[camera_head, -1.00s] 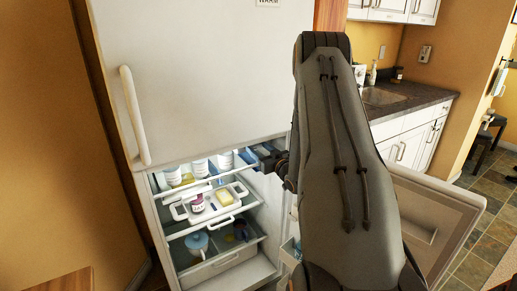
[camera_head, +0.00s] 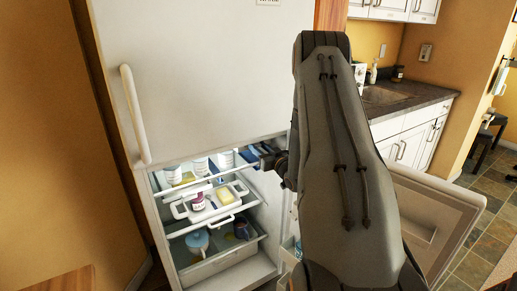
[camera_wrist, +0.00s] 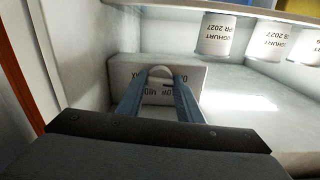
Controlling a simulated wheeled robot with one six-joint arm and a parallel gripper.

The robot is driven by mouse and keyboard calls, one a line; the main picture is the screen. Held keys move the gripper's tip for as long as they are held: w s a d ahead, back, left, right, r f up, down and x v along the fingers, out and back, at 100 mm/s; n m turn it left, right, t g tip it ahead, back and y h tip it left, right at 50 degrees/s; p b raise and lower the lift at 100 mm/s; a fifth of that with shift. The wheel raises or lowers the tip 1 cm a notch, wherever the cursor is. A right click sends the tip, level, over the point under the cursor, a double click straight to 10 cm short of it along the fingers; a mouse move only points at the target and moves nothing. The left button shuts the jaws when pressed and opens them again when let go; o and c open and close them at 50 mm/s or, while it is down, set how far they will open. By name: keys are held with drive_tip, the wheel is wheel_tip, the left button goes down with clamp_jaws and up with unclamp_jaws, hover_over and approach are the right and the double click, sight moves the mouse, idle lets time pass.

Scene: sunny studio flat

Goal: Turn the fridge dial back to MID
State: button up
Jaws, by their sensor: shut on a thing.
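The fridge dial (camera_wrist: 160,74) is a pale round knob on a white control box (camera_wrist: 198,74) inside the fridge, seen in the wrist view. Dark lettering on the box reads upside down, and part of it looks like MID. My gripper (camera_wrist: 160,88) has its two blue fingers on either side of the dial, shut on it. The fingers hide part of the box and its lettering. A small dark mark shows by the knob, but I cannot tell its setting. In the head view my gripper (camera_head: 257,158) reaches into the upper right of the fridge; the dial is hidden there.
Yoghurt pots (camera_wrist: 213,36) stand near the box. Below, a white tray (camera_head: 178,212) holds a jar (camera_head: 197,201) and a yellow block (camera_head: 227,195). The open fridge door (camera_head: 440,205) is at the right.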

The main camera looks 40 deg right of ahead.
drive_tip(key=m, duration=0.6)
drive_tip(key=shift+m, duration=0.4)
drive_tip(key=m+p, duration=0.1)
drive_tip(key=m, duration=1)
drive_tip(key=shift+p, duration=0.35)
drive_tip(key=shift+m+p, duration=0.35)
drive_tip(key=shift+m, duration=2.15)
drive_tip(key=o, duration=1.1)
